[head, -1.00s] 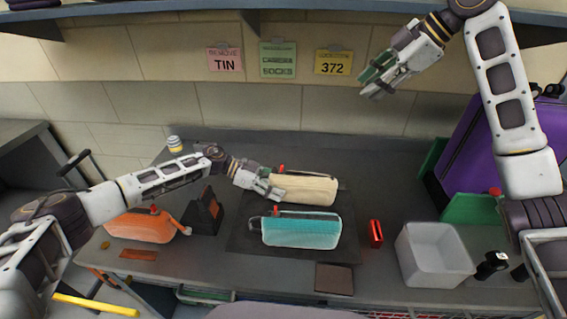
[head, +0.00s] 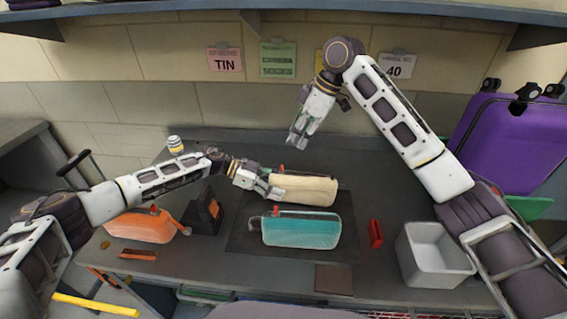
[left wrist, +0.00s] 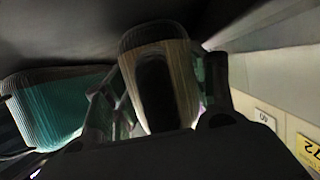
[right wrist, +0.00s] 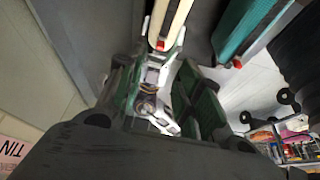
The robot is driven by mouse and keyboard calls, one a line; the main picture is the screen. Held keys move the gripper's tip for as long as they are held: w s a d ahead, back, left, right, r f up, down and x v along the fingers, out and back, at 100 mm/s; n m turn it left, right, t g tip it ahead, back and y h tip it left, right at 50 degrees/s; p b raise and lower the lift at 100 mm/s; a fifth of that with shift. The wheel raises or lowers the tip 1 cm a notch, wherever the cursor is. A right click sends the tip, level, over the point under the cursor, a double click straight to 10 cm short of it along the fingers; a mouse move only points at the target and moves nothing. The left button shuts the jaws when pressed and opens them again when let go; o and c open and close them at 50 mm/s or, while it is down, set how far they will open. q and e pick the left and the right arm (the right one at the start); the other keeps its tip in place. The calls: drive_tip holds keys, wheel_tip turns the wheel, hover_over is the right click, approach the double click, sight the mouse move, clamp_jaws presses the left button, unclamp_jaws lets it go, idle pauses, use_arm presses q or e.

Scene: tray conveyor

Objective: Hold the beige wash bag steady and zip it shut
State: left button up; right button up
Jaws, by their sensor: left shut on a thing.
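The beige wash bag (head: 308,191) lies on a dark mat (head: 240,239) behind a teal bag. My left gripper (head: 268,190) is shut on its left end; the bag also shows between the fingers in the left wrist view (left wrist: 158,45). A red zip pull (head: 282,169) stands at the bag's left end. In the right wrist view, two beige edges of the bag (right wrist: 181,18) have a dark gap between them, with the red pull at the near end. My right gripper (head: 297,142) is open and empty, above and behind the bag's left end.
The teal bag (head: 300,230) lies close in front. An orange bag (head: 145,226) and a dark stand (head: 203,215) are at left. A red item (head: 375,234) and a grey bin (head: 432,250) are at right. A purple case (head: 510,135) stands at back right.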

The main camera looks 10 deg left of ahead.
sight(282, 165)
drive_tip(key=shift+f, duration=0.15)
drive_tip(key=shift+x, duration=5.85)
drive_tip(key=shift+a, duration=0.1)
drive_tip(key=shift+c, duration=0.3)
clamp_jaws()
